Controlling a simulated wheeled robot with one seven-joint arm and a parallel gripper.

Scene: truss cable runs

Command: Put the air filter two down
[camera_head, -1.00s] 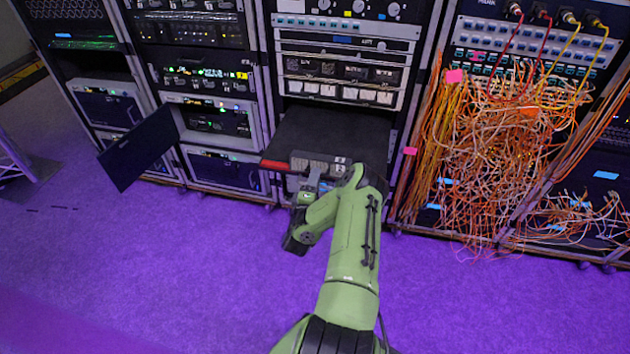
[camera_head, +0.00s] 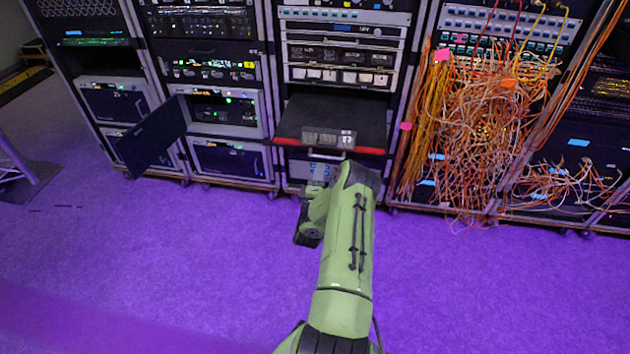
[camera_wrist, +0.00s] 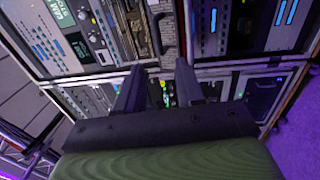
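No part in view is clearly recognisable as the air filter. A black drawer (camera_head: 331,112) sticks out of the middle rack; its front has red ends, a grey middle panel (camera_head: 328,139) and a handle (camera_head: 326,154) below. A dark flat panel (camera_head: 150,138) hangs tilted out from the rack to the left, beside a lit unit (camera_head: 221,111). My gripper is low in front of the middle rack, mostly hidden by my arm in the head view. In the wrist view my gripper (camera_wrist: 160,70) has its two dark fingers apart, with nothing visible held between them.
A dense tangle of orange and white cables (camera_head: 490,125) hangs from the right rack (camera_head: 505,22), close to my arm's right. Racks stand in a row. The purple floor (camera_head: 150,270) in front is clear, apart from a stand (camera_head: 25,175) at far left.

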